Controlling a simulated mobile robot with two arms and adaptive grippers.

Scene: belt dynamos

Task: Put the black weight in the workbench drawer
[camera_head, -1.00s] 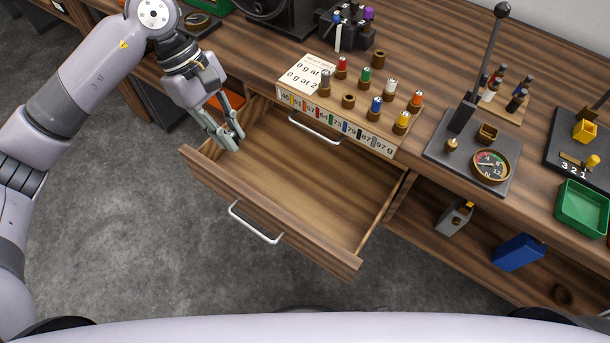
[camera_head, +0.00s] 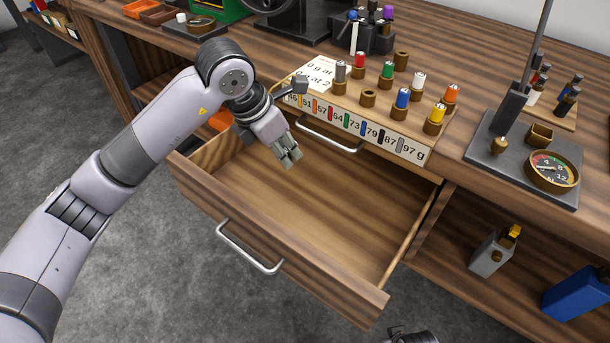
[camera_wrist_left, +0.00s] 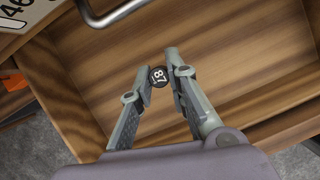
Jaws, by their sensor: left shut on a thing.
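The black weight (camera_wrist_left: 159,76), a small dark cylinder with "87" on its top, is between the fingertips of my left gripper (camera_wrist_left: 160,72) in the left wrist view. The left gripper is shut on it. In the head view the left gripper (camera_head: 290,158) points down over the back part of the pulled-out workbench drawer (camera_head: 300,205), and its fingers hide the weight. The drawer is wooden, with a metal handle, and its visible floor is bare. I cannot tell whether the weight touches the drawer floor.
A weight rack (camera_head: 400,145) with coloured weights and a number strip stands on the workbench behind the drawer; one front socket (camera_head: 368,98) is empty. A gauge board (camera_head: 525,160) stands to the right. A blue container (camera_head: 578,292) is on the lower shelf. The drawer's front and right are clear.

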